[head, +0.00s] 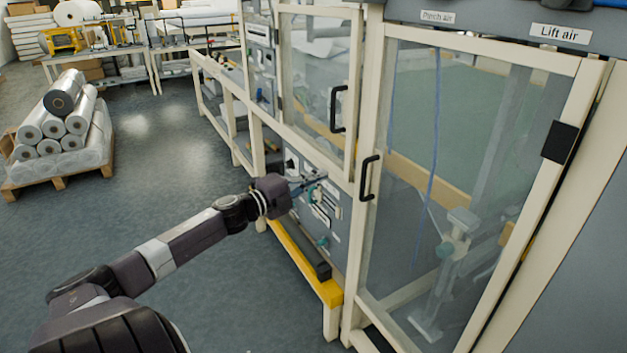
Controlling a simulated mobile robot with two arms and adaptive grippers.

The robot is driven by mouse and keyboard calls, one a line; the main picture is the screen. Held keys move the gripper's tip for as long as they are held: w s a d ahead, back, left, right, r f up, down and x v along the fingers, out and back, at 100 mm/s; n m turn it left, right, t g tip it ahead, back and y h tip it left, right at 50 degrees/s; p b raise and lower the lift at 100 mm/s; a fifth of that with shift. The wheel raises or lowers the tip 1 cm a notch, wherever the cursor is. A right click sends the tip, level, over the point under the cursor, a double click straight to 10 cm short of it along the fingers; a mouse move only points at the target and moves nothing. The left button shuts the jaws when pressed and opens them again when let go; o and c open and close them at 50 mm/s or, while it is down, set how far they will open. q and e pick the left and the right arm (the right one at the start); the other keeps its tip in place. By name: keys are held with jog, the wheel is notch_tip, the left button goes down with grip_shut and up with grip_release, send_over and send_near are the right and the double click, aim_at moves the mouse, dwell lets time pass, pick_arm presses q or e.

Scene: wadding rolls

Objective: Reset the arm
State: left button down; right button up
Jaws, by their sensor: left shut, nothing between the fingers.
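My left arm reaches in from the lower left across the floor toward the machine. My left gripper (312,183) is shut and empty, in front of the grey control panel (328,215) low on the machine's front. The panel carries several small fittings, some of them teal. I cannot tell whether the fingertips touch the panel. My right gripper is not in view.
The machine has cream frames and clear doors with black handles (370,178). A yellow ledge (305,262) juts out below the panel. A pallet (58,180) of wrapped rolls (62,125) stands at the left. The grey floor (170,165) between is clear.

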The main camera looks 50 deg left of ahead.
pick_arm(q)
jog(key=shift+s+a, duration=0.2)
jog(key=shift+s, duration=0.55)
